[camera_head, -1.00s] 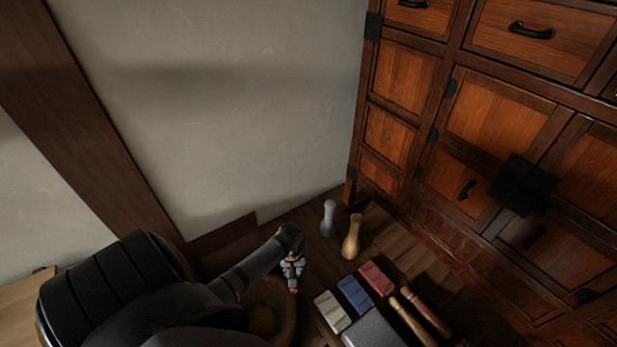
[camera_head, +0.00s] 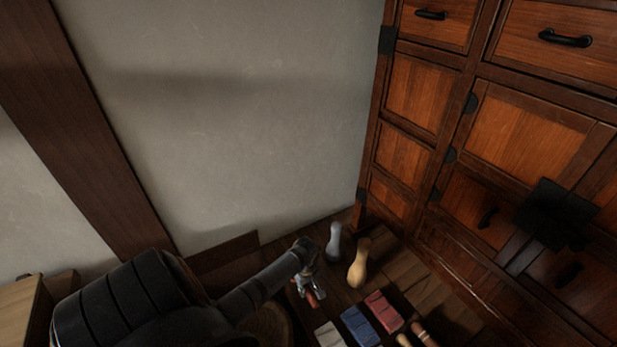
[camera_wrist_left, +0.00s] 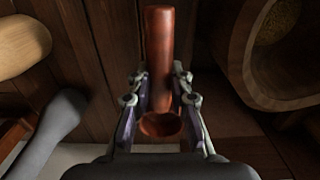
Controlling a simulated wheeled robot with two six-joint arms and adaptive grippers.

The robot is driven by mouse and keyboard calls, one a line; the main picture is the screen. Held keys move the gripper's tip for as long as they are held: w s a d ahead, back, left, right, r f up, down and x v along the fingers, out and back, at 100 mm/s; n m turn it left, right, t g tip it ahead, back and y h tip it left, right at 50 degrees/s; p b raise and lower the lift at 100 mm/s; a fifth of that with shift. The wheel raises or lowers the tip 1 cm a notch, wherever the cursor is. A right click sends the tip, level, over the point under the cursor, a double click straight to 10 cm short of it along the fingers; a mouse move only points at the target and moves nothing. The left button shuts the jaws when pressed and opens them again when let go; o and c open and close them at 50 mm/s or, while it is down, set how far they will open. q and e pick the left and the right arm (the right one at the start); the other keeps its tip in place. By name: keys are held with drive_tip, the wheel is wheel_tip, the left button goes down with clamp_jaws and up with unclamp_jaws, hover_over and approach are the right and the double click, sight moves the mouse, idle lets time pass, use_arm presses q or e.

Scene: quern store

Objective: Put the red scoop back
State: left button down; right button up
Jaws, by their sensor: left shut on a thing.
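The red scoop (camera_wrist_left: 158,45) is between the two fingers of my left gripper (camera_wrist_left: 160,80) in the left wrist view. Its handle points up the picture and its round cup sits low between the fingers. My left gripper is shut on it. In the head view, my left gripper (camera_head: 308,284) holds the red scoop (camera_head: 313,299) over the dark plank surface, left of the tan pestle-shaped piece. Part of the scoop is hidden there by the gripper. My right gripper is not in view.
A wooden bowl (camera_head: 285,325), holding grain in the wrist view (camera_wrist_left: 235,55), is partly behind my arm. Grey (camera_head: 334,242) and tan (camera_head: 358,268) pestle-shaped pieces stand close by. White (camera_head: 329,336), blue (camera_head: 359,326) and red (camera_head: 384,309) blocks lie in front. A cabinet (camera_head: 418,93) is right.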

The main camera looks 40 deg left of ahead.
sight(309, 290)
use_arm(q)
drive_tip(key=w+f, duration=0.1)
drive_tip(key=w+a+f, duration=0.1)
drive_tip(key=shift+f+b, duration=0.3)
drive_tip(key=shift+b, duration=0.1)
wheel_tip(309, 290, down, 3)
drive_tip(key=shift+w+r+b, duration=0.15)
drive_tip(key=shift+b, duration=0.6)
drive_tip(key=shift+f, duration=0.35)
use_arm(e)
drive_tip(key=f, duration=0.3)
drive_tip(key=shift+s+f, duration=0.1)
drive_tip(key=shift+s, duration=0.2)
use_arm(q)
drive_tip(key=shift+f, duration=0.1)
drive_tip(key=c, duration=1.2)
unclamp_jaws()
wheel_tip(309, 290, up, 12)
drive_tip(key=p, duration=0.4)
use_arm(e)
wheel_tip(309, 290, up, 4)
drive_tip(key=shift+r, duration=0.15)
